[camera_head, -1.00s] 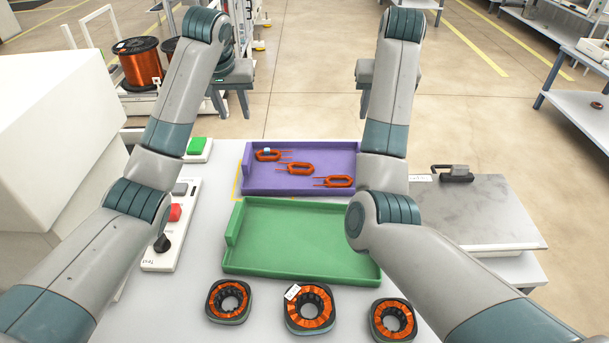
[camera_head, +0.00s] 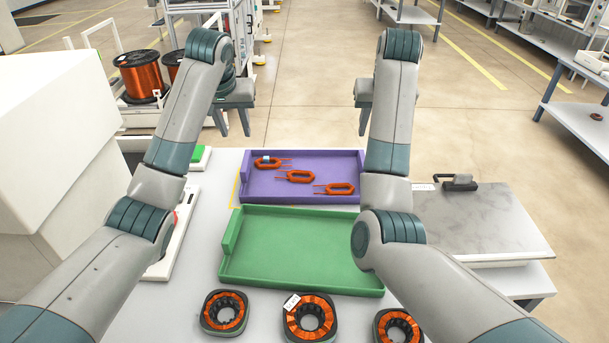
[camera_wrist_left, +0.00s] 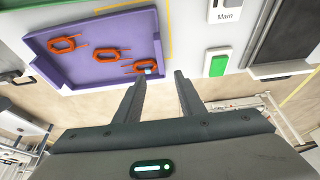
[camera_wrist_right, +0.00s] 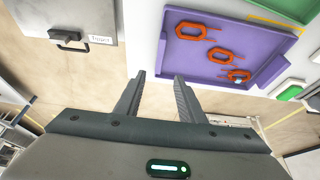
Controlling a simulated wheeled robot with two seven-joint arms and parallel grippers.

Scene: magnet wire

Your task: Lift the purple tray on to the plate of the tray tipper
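The purple tray (camera_head: 305,193) lies flat at the far side of the white table, with orange wound coils in it. It also shows in the left wrist view (camera_wrist_left: 105,65) and the right wrist view (camera_wrist_right: 205,70). The tray tipper's grey marbled plate (camera_head: 480,222) is right of it, with a dark handle at its far edge; its corner shows in the right wrist view (camera_wrist_right: 65,20). My left gripper (camera_head: 235,130) is open and empty beyond the tray's far left corner. My right gripper (camera_head: 361,120) is open and empty beyond the far right corner, partly hidden by my arm.
An empty green tray (camera_head: 300,250) lies just in front of the purple one. Several round wound cores stand along the near side, one (camera_head: 309,316) in the middle. A switch panel (camera_head: 172,250) and white housing (camera_head: 60,130) are left.

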